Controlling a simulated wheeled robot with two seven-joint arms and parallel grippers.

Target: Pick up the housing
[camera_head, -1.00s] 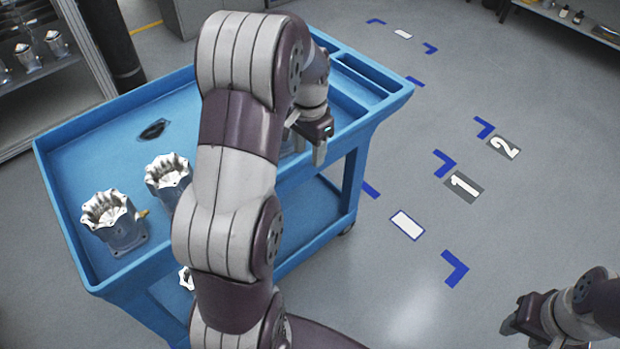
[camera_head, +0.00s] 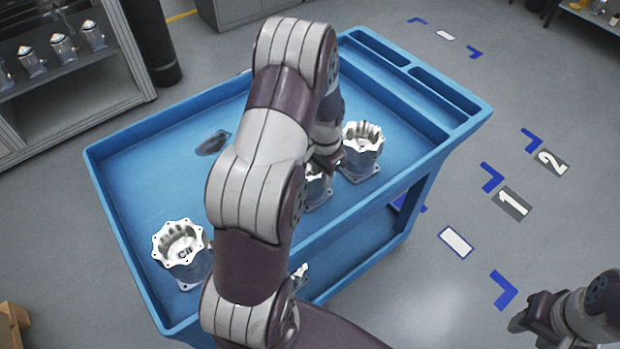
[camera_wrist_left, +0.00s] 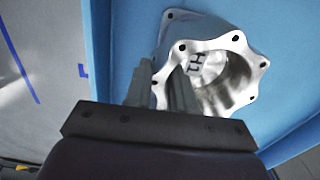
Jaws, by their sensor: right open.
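Several silvery machined housings stand on a blue cart (camera_head: 130,170). One housing (camera_head: 182,252) is at the cart's near left, another (camera_head: 362,148) near its right side. A third housing (camera_head: 316,186) is partly hidden behind my left arm. My left gripper (camera_head: 326,158) is low between the two right-hand housings. In the left wrist view its two fingers (camera_wrist_left: 160,88) are close together across the scalloped rim of a housing (camera_wrist_left: 235,80), one on each side of the wall. Whether that housing is lifted cannot be told. My right gripper (camera_head: 520,318) is open and empty, off to the right.
A dark patch (camera_head: 212,143) lies on the cart top. Divided trays (camera_head: 410,75) line the cart's far right side. A shelf (camera_head: 60,80) with more housings stands at the back left. Floor with blue corner marks and number plates (camera_head: 512,203) is clear at right.

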